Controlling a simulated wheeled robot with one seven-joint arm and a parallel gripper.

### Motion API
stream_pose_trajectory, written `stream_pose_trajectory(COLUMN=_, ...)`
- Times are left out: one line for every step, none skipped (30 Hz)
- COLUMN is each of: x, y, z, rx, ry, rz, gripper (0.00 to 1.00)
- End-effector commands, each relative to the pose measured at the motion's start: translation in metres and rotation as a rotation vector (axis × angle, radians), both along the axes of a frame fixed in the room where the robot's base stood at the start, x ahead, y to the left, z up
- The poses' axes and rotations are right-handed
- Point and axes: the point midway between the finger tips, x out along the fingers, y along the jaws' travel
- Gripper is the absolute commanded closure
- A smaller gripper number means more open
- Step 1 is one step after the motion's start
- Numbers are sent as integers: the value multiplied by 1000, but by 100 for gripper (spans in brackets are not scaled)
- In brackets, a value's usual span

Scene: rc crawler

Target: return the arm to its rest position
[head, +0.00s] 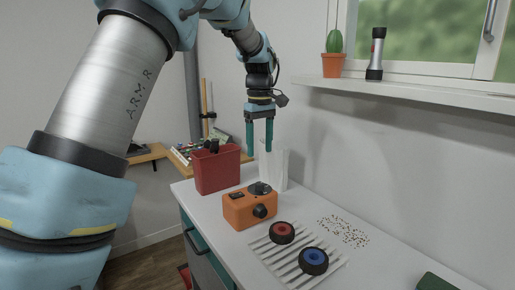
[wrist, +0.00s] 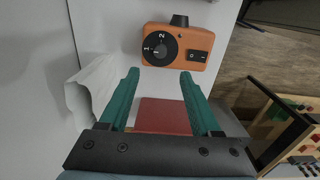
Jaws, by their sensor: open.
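My gripper (head: 260,137) hangs from my arm above the far part of the white counter, fingers pointing down. Its two green fingers are apart with nothing between them. In the wrist view my gripper (wrist: 155,85) also shows open and empty. Below it are the orange box with a dial (head: 238,209), the red bin (head: 217,172) and a white crumpled bag (head: 281,165). The orange box (wrist: 176,47) and part of the red bin (wrist: 163,117) also show in the wrist view. No rest position is marked in either view.
A window sill (head: 410,93) with a cactus (head: 333,55) and a flashlight (head: 376,54) juts from the right wall.

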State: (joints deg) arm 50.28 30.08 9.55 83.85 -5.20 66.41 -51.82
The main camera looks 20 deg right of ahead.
Motion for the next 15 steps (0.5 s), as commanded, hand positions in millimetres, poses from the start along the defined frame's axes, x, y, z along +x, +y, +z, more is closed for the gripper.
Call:
stream_pose_trajectory(x=0, y=0, z=0, rx=0, ry=0, rz=0, gripper=35)
stream_pose_trajectory(x=0, y=0, z=0, rx=0, ry=0, rz=0, gripper=35)
stream_pose_trajectory(x=0, y=0, z=0, rx=0, ry=0, rz=0, gripper=35)
stream_pose_trajectory(x=0, y=0, z=0, rx=0, ry=0, rz=0, gripper=35)
stream_pose_trajectory(x=0, y=0, z=0, rx=0, ry=0, rz=0, gripper=35)
stream_pose_trajectory(x=1, y=3, z=-1, rx=0, ry=0, rz=1, gripper=35)
stream_pose_trajectory(x=2, y=7, z=-1, rx=-1, ry=0, rz=1, gripper=35)
stream_pose_trajectory(x=4, y=12, z=-2, rx=-2, ry=0, rz=0, gripper=35)
stream_pose_trajectory(x=7, y=24, z=-4, rx=-4, ry=-2, rz=-4, gripper=35)
stream_pose_trajectory(x=10, y=36, z=-7, rx=-6, ry=-3, rz=-5, gripper=35)
stream_pose_trajectory(x=12, y=49, z=-9, rx=-10, ry=-6, rz=-11, gripper=35)
stream_pose_trajectory(x=16, y=72, z=-14, rx=-14, ry=-9, rz=-20, gripper=35)
stream_pose_trajectory(x=17, y=90, z=-18, rx=-19, ry=-13, rz=-30, gripper=35)
stream_pose_trajectory(x=17, y=111, z=-22, rx=-23, ry=-18, rz=-41, gripper=35)
stream_pose_trajectory(x=15, y=139, z=-28, rx=-27, ry=-26, rz=-57, gripper=35)
